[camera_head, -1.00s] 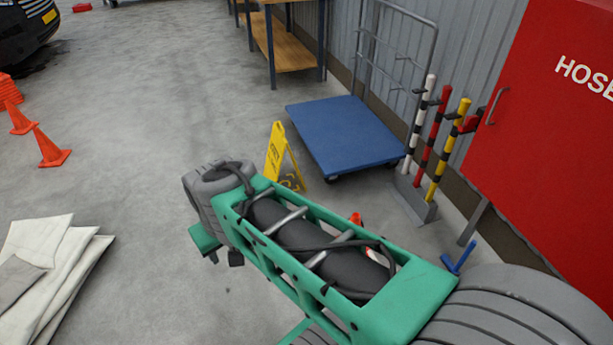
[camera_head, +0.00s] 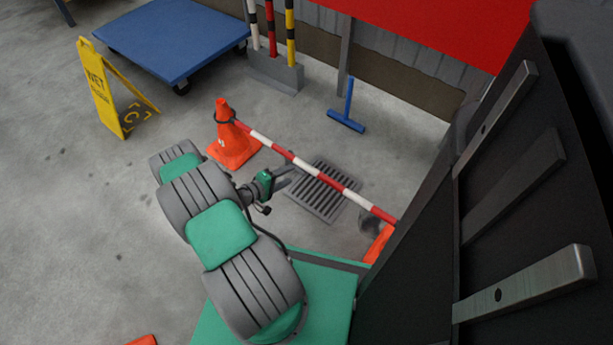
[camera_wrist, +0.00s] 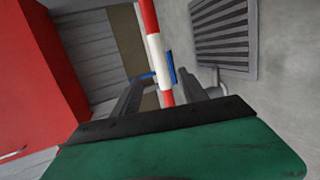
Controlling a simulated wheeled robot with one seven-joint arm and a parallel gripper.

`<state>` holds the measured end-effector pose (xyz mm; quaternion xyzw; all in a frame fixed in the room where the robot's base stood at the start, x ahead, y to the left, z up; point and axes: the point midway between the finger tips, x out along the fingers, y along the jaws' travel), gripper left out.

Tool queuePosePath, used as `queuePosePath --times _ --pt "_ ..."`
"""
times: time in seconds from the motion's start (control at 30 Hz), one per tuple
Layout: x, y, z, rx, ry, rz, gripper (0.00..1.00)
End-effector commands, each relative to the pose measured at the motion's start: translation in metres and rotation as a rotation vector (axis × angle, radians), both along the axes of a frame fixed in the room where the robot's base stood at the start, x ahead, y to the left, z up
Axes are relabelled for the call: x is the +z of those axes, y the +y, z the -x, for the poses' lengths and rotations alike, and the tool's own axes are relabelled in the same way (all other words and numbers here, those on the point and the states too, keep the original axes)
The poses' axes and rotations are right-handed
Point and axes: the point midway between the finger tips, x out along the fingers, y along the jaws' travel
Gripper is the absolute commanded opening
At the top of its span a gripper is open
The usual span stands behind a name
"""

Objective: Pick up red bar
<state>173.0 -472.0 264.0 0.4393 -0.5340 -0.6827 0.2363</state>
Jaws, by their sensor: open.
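A red-and-white striped bar (camera_head: 332,183) runs from an orange cone (camera_head: 230,135) at its upper left end to another orange cone (camera_head: 379,243), partly hidden by a dark panel. My gripper (camera_head: 287,176) is open close beside the bar's middle in the head view. In the wrist view the bar (camera_wrist: 157,50) passes between the two fingers of my gripper (camera_wrist: 160,78) as pictured. I see no finger closed on it, and cannot tell how deep it sits between them.
A floor drain grate (camera_head: 322,190) lies below the bar. A rack (camera_head: 275,70) of striped poles, a blue platform cart (camera_head: 178,38) and a yellow wet-floor sign (camera_head: 100,88) stand farther back. A red cabinet (camera_head: 440,25) is behind.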

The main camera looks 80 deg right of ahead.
Motion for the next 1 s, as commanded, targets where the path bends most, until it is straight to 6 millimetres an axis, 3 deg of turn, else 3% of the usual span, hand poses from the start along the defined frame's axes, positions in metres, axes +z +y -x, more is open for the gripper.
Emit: queuePosePath --times 0.5,0.73,1.0 --pt "-0.03 -0.059 0.042 -0.003 0.011 0.005 0.51" --pt "-0.029 -0.062 0.044 0.001 0.011 0.004 0.51" --pt "-0.029 -0.062 0.043 0.001 0.011 0.004 0.3"
